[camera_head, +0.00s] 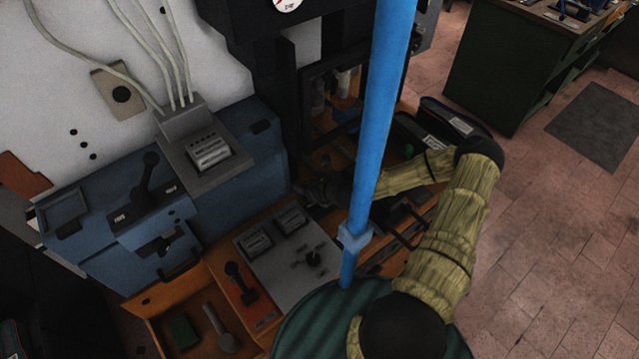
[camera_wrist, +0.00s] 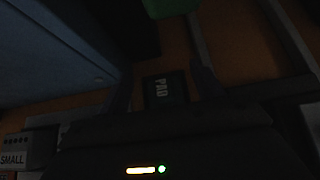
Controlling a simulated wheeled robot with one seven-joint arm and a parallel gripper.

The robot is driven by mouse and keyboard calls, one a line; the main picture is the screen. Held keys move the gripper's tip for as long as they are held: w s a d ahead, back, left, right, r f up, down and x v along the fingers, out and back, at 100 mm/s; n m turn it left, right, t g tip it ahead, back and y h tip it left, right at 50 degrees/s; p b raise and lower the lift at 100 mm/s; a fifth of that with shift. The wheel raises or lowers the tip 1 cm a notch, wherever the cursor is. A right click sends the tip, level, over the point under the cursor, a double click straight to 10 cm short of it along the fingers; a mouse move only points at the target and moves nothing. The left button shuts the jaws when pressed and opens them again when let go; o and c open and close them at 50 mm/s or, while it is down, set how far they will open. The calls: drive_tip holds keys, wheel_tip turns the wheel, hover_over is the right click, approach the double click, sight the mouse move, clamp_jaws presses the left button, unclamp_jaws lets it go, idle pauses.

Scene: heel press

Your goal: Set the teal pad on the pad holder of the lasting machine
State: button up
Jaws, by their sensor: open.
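My gripper (camera_head: 325,188) is low over the machine's orange bench in the head view, dark and partly lost in shadow. In the wrist view its two fingers (camera_wrist: 163,80) are apart. A small dark block marked PAD (camera_wrist: 165,91) shows between them, with a gap at each side; I cannot tell whether it is the teal pad or a labelled part of the machine. A green thing (camera_wrist: 170,6) is cut off at the top of the wrist view. The pad holder of the lasting machine (camera_head: 345,85) cannot be made out with certainty.
A blue control housing (camera_head: 240,145) stands left of my gripper. A grey panel (camera_head: 290,255) with levers and an orange tray (camera_head: 160,318) holding a green block (camera_head: 182,330) lie nearer. A dark bin (camera_head: 455,122) is at the right. A block marked SMALL (camera_wrist: 14,160) shows low in the wrist view.

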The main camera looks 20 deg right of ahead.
drive_tip(key=b+v, duration=0.2)
drive_tip(key=v, duration=1)
drive_tip(key=shift+r, duration=0.45)
idle(0.5)
